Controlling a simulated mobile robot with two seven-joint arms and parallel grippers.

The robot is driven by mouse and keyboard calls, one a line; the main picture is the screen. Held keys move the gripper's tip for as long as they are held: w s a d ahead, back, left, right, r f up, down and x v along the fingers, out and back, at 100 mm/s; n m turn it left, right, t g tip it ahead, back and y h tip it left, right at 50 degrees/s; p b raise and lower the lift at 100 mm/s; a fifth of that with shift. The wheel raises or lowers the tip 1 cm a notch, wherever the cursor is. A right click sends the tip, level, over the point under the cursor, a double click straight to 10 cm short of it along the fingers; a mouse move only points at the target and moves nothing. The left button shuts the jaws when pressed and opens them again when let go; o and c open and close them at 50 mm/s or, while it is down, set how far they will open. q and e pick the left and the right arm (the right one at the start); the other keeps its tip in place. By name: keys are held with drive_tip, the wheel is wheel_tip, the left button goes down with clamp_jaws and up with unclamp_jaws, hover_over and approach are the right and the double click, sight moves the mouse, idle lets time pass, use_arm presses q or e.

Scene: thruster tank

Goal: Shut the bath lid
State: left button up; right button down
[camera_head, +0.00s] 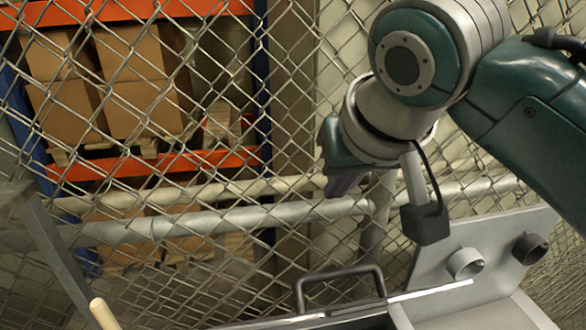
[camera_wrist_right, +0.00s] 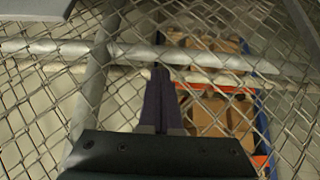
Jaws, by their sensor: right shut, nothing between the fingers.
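A dark bar handle (camera_head: 340,278) stands at the bottom centre of the head view, beside a thin pale metal edge (camera_head: 430,290) of the bath. I take this edge and handle to be part of the lid, but most of the bath is cut off by the frame, so I cannot tell how far open the lid is. My right gripper (camera_head: 345,184) hangs above and behind the handle, apart from it. Its dark purple fingers are closed together and empty in the right wrist view (camera_wrist_right: 160,92). My left gripper is not in view.
A chain-link fence with horizontal pipes (camera_head: 230,222) stands behind the bath. Shelves with cardboard boxes (camera_head: 135,55) are beyond it. A grey panel (camera_head: 505,265) with two short round tubes rises at right. A pale rod end (camera_head: 103,313) shows at bottom left.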

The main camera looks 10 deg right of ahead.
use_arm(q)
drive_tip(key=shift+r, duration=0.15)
use_arm(e)
drive_tip(key=shift+x, duration=3.1)
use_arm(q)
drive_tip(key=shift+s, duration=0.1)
